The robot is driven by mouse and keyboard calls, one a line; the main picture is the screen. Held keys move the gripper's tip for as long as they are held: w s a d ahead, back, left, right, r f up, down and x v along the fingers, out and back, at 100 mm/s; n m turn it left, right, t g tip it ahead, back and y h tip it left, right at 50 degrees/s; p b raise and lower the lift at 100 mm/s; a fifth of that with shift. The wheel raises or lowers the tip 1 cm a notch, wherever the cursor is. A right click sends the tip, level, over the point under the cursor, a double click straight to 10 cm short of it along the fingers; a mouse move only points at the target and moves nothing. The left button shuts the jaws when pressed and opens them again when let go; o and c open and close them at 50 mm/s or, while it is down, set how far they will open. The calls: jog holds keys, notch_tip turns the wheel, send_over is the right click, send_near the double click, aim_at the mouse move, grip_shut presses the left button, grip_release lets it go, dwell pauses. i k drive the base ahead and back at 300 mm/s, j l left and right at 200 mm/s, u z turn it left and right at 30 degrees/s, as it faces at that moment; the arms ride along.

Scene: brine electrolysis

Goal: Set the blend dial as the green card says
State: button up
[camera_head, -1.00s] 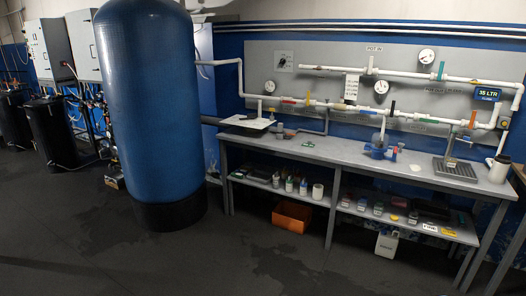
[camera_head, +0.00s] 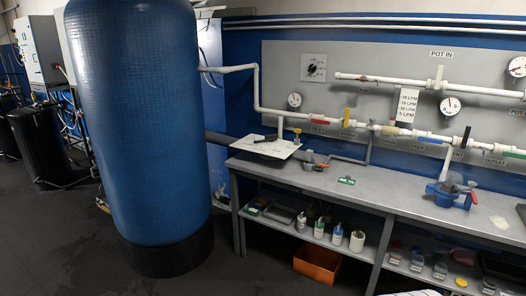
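The likely blend dial is a black knob on a small white square plate (camera_head: 314,68), on the grey wall panel at its upper left. Its markings are too small to read. A small green card (camera_head: 346,180) lies on the grey bench top, below and right of the dial. Its writing cannot be read from here.
The grey bench (camera_head: 400,198) runs along the wall to the right. A tall blue tank (camera_head: 135,120) stands at left. White pipes with coloured valves (camera_head: 347,117) cross the panel. A white board (camera_head: 265,147) lies at the bench's left end. The floor in front is clear.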

aim_at(312, 67)
jog(key=i+j+z, duration=0.3)
jog(key=i+j, duration=0.3)
jog(key=i+j+z, duration=0.3)
jog(key=i+j, duration=0.2)
jog(key=j, duration=0.25)
